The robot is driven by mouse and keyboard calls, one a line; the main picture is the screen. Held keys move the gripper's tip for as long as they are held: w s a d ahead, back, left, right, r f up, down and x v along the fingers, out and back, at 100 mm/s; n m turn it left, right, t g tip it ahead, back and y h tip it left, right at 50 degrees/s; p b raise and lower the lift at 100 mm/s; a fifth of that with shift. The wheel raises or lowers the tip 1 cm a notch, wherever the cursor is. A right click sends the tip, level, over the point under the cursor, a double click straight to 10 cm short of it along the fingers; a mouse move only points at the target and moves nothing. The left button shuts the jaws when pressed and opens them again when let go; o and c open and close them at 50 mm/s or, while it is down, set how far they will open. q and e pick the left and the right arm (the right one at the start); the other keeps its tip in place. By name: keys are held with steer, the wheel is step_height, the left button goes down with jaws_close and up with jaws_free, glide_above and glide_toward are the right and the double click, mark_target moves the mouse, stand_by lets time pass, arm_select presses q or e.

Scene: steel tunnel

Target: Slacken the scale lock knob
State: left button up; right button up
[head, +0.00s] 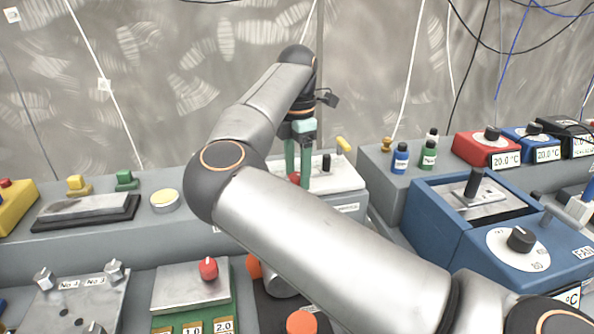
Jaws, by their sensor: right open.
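My right gripper (298,165) points down with its green fingers apart, over the left part of a light-coloured device (335,175) on the grey bench. A small red knob (294,178) shows at the fingertips; whether the fingers touch it I cannot tell. A black upright knob (326,163) and a yellow handle (343,145) stand on the same device, right of the fingers. I cannot tell which of these is the scale lock knob; the device's label is too small to read. My right arm hides the device's front left. My left gripper is not in view.
A blue machine (435,215) with a dial (520,239) stands at right, with blue (400,158) and green (429,154) bottles behind it. A red-knobbed plate (190,287) lies in front at left. The wall is close behind.

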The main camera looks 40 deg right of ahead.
jaws_close()
stand_by(0.5)
